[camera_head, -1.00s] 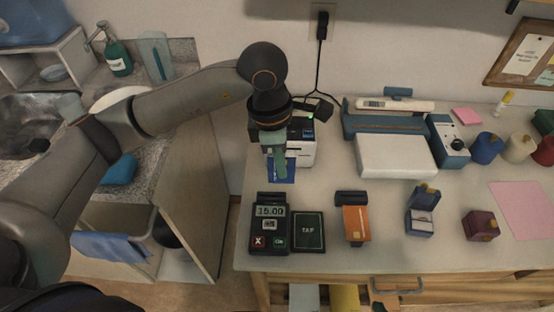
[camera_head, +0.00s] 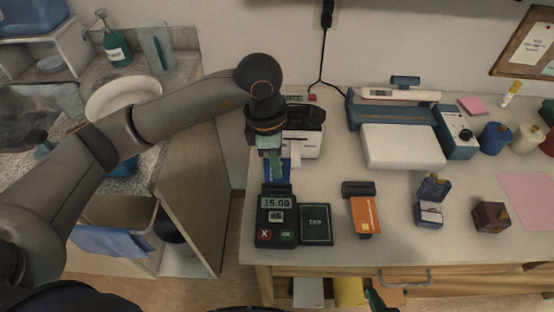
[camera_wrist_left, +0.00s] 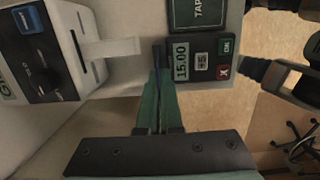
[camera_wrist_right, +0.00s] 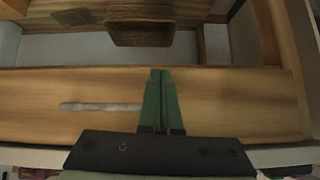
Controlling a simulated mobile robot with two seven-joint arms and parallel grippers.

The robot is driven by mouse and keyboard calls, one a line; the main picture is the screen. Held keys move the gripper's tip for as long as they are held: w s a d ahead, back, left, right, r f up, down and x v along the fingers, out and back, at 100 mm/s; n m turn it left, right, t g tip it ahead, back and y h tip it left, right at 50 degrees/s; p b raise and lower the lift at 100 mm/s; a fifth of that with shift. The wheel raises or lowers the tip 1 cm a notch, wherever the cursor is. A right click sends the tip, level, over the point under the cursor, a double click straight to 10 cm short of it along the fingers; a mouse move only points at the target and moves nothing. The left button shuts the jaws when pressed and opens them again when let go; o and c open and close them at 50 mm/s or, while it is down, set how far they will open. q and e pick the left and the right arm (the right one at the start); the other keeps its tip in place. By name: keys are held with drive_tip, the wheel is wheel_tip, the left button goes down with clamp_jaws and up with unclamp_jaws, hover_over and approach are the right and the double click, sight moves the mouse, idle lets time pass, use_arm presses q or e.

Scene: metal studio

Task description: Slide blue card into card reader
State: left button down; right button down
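The card reader (camera_head: 275,218) stands at the front left of the table, its display showing 15.00; it also shows in the left wrist view (camera_wrist_left: 201,60). My left gripper (camera_head: 272,170) is just behind the reader's back end, pointing down. Its fingers (camera_wrist_left: 159,80) are shut on the blue card (camera_head: 285,173), which is partly hidden by them. In the left wrist view the card (camera_wrist_left: 158,56) is seen nearly edge-on, close beside the reader's end; I cannot tell whether they touch. My right gripper (camera_wrist_right: 160,76) is shut and empty before the wooden drawer front (camera_wrist_right: 230,95).
A black TAP pad (camera_head: 316,225) sits right of the reader. A white receipt printer (camera_head: 304,135) stands close behind the left gripper, its paper strip (camera_wrist_left: 110,48) sticking out. An orange card (camera_head: 364,215) in a holder, a ring box (camera_head: 430,213) and a scale (camera_head: 402,146) are further right.

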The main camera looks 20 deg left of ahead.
sight(278, 183)
use_arm(q)
drive_tip(key=shift+f, duration=0.5)
use_arm(e)
drive_tip(key=shift+w+a, duration=0.25)
drive_tip(key=shift+w, duration=0.15)
use_arm(q)
drive_tip(key=shift+b, duration=0.3)
use_arm(e)
drive_tip(key=shift+s+d+f, duration=0.1)
drive_tip(key=shift+s+f, duration=0.1)
drive_tip(key=shift+f, duration=0.1)
drive_tip(key=shift+f, duration=0.2)
use_arm(q)
drive_tip(key=shift+f+b, duration=0.5)
drive_tip(key=shift+b, duration=0.1)
use_arm(e)
drive_tip(key=shift+f, duration=0.4)
